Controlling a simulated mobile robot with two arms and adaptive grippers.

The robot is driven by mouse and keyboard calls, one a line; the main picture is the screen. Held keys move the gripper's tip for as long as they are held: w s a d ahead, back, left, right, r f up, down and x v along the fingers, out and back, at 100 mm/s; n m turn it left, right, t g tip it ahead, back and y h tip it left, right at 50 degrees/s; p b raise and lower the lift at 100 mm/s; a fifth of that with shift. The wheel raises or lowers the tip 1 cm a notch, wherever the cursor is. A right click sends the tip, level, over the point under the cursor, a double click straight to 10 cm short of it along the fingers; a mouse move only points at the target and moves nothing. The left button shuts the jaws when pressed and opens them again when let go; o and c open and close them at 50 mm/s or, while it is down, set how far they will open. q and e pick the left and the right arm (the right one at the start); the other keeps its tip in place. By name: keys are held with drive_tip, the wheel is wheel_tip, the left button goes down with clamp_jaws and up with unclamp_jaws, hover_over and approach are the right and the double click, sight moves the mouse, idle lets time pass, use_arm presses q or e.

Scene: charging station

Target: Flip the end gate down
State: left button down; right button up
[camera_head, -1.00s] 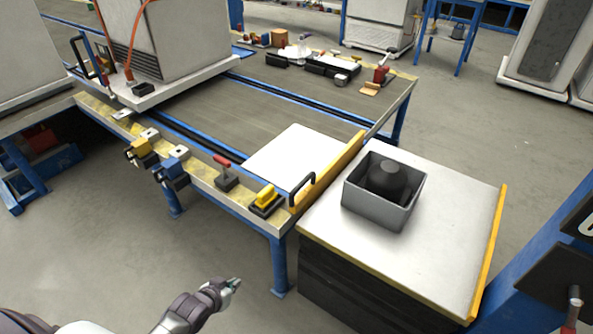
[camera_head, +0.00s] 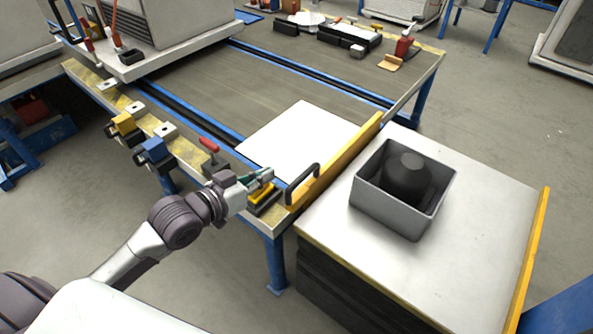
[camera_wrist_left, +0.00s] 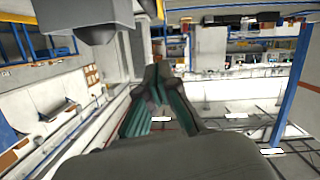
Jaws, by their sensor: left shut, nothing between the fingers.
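The end gate (camera_head: 345,152) is a yellow bar standing upright along the table's right end, beside a white plate. A black handle (camera_head: 303,180) is on its near end. My left gripper (camera_head: 266,178) is shut and empty, a little left of the handle and apart from it, over a yellow-and-black fixture (camera_head: 262,197) at the table corner. Its closed teal fingers (camera_wrist_left: 152,90) also show in the left wrist view, where I cannot make out the gate. My right gripper is not in view.
A white-topped stand (camera_head: 480,190) adjoins the gate on the right and carries a grey bin (camera_head: 390,215) holding a black rounded object (camera_head: 405,175). A red-handled clamp (camera_head: 212,158) and blue and yellow fixtures line the table's front edge. Floor at front left is clear.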

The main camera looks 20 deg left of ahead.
use_arm(q)
drive_tip(key=w+d+f+b, duration=0.1)
drive_tip(key=w+f, duration=0.1)
drive_tip(key=w, duration=0.1)
drive_tip(key=w+d+f+b, duration=0.1)
drive_tip(key=w+d+f, duration=0.2)
drive_tip(key=w+f, duration=0.1)
drive_tip(key=w, duration=0.1)
drive_tip(key=shift+w+d+b, duration=0.15)
drive_tip(key=shift+w+b, duration=0.2)
drive_tip(key=shift+b, duration=0.05)
drive_tip(key=shift+d+f, duration=0.1)
drive_tip(key=shift+f, duration=0.15)
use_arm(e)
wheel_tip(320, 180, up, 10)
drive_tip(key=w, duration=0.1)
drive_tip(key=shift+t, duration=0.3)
